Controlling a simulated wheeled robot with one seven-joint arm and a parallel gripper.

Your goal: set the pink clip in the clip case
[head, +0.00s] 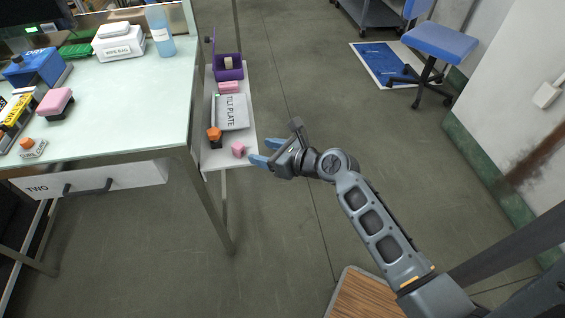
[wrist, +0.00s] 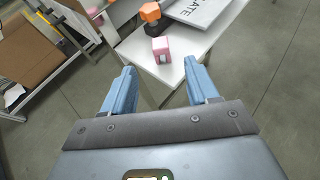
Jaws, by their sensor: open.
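A small pink clip (head: 238,149) sits on the near end of the narrow white side shelf; in the wrist view the pink clip (wrist: 161,48) shows a pale mark on its front. My gripper (head: 262,152) is open and empty, just right of the clip in the head view. In the wrist view the clip appears beyond the gap between the blue fingers of my gripper (wrist: 159,68), not between them. A purple open box (head: 228,74), which looks like the clip case, stands at the far end of the shelf with a beige piece in it.
On the white shelf (head: 247,107) are a grey TILT PLATE (head: 231,112), a pink block (head: 229,87) and an orange-topped black knob (head: 214,135) close to the clip. A glass-topped table (head: 130,108) stands left. Floor to the right is clear up to a blue chair (head: 440,41).

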